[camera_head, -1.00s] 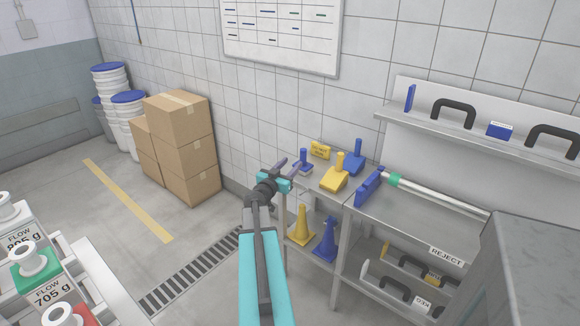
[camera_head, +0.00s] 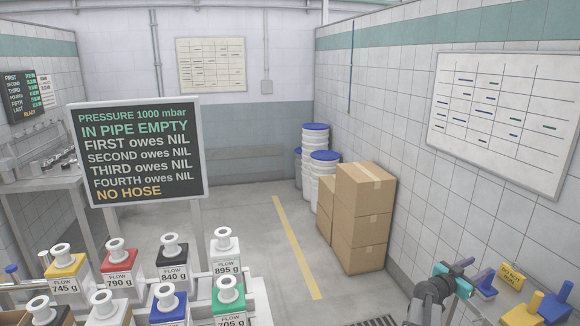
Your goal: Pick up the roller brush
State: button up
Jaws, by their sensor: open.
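My gripper (camera_head: 470,270) is at the lower right, its fingers apart and empty. A small blue tool with an upright handle (camera_head: 487,287) is just right of the fingers in the picture; I cannot tell whether they touch. I cannot tell whether any of these is the roller brush. The surface under them is mostly out of frame.
Stacked cartons (camera_head: 364,218) and blue-lidded drums (camera_head: 318,180) stand farther back. Several flow units (camera_head: 120,270) fill the lower left, before a dark status board (camera_head: 138,155). The middle floor is clear.

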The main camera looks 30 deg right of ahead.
aim_at(485, 290)
jog(key=k, duration=1)
